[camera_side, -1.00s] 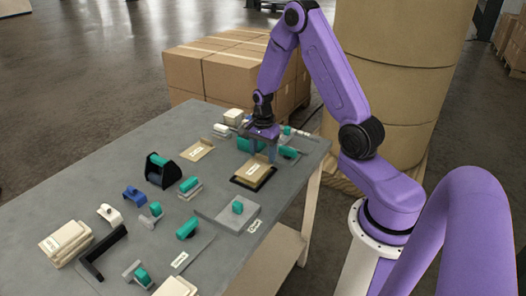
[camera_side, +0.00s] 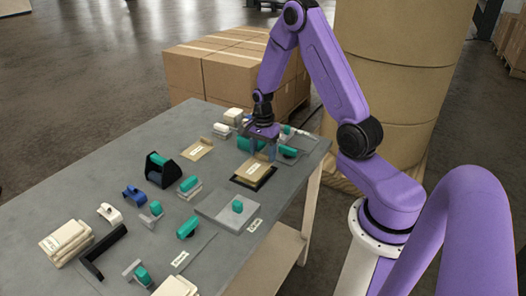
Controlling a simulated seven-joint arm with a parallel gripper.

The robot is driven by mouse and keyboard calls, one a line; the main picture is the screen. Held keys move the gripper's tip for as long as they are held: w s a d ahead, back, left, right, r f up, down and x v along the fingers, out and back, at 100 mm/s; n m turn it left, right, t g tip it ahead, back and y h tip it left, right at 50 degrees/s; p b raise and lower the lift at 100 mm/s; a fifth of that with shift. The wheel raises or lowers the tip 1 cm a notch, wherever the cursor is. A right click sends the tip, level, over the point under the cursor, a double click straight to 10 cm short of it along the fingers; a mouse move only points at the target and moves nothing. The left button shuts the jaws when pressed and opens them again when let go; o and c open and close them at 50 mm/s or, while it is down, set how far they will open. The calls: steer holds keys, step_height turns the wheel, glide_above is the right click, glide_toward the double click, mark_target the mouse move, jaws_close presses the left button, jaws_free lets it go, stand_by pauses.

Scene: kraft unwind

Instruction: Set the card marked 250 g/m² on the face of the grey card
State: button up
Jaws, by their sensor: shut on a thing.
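My gripper (camera_side: 262,152) is down at the table's far right end, shut on what looks like the raised tab of a tan card (camera_side: 250,172). That card has a white label too small to read and lies on or just over a black card; I cannot tell if it touches. Another tan labelled card (camera_side: 198,151) lies to the left. A thick light grey slab (camera_side: 215,208) with a teal knob lies nearer the camera. A thin darker grey sheet (camera_side: 194,246) with a label lies at the front. I cannot read which card is marked 250 g/m².
Teal-handled pieces (camera_side: 289,151) crowd close around my gripper. A black holder with a teal top (camera_side: 160,170), a black angle bar (camera_side: 102,256) and a cream stack (camera_side: 66,243) stand to the left. The table's right edge is close.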

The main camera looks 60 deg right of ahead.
steer(key=shift+f, duration=1)
stand_by(1.2)
steer(key=o, duration=1.2)
steer(key=shift+o, duration=0.2)
steer(key=shift+r, duration=4)
